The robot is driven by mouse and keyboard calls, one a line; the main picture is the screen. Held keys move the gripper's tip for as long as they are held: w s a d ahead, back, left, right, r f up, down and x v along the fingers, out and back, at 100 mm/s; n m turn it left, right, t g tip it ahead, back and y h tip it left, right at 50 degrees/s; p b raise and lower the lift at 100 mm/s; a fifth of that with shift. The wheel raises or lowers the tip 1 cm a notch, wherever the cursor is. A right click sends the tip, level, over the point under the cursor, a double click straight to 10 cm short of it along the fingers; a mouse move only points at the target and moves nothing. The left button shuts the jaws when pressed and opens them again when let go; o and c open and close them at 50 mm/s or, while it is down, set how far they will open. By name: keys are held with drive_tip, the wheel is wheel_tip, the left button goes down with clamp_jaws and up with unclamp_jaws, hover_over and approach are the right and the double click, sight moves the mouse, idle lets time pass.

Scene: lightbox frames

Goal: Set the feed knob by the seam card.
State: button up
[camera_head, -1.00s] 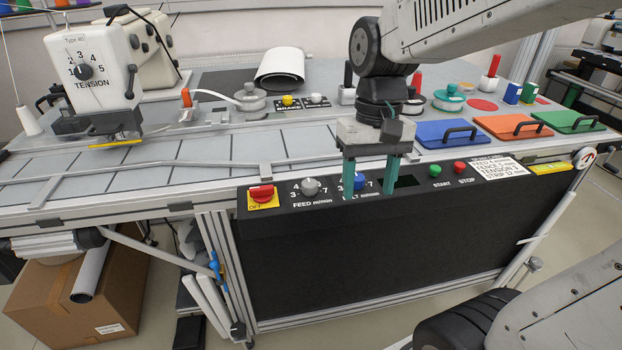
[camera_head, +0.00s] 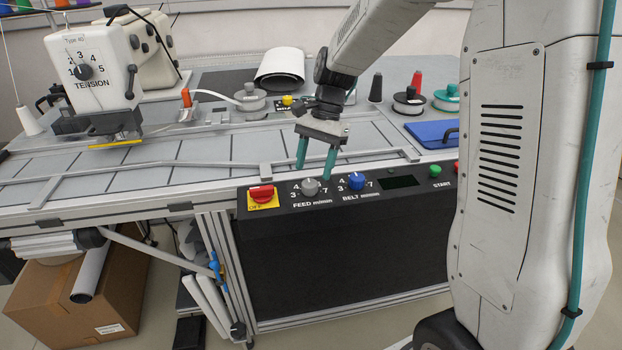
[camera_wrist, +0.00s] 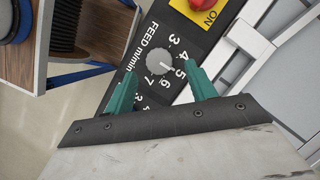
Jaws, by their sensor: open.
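The grey feed knob (camera_head: 310,187) sits on the black control panel, its scale numbers partly readable. In the wrist view the feed knob (camera_wrist: 160,61) lies between and just beyond my fingertips, with its light pointer mark seeming to face about the 5. My gripper (camera_head: 315,172) is open and empty, its teal fingers hanging just above and behind the knob. It also shows in the wrist view (camera_wrist: 161,80), one finger on each side of the knob, with no clear contact. The seam card is hidden behind my arm.
The blue belt knob (camera_head: 356,181) stands close to the right of the feed knob. The red switch (camera_head: 262,194) on a yellow plate is close to its left. A green start button (camera_head: 435,171) is further right. A metal rail (camera_head: 220,165) runs along the table behind the panel.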

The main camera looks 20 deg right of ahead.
sight(309, 182)
drive_tip(key=shift+x, duration=2)
drive_tip(key=c, duration=1)
drive_tip(key=shift+n, duration=0.4)
drive_tip(key=n+g+h, duration=0.1)
drive_tip(key=n, duration=0.3)
drive_tip(key=shift+w+a, duration=0.1)
drive_tip(key=shift+w, duration=0.05)
drive_tip(key=shift+n+g+h, duration=0.3)
drive_tip(key=shift+n+h, duration=0.6)
drive_tip(key=shift+n, duration=1.1)
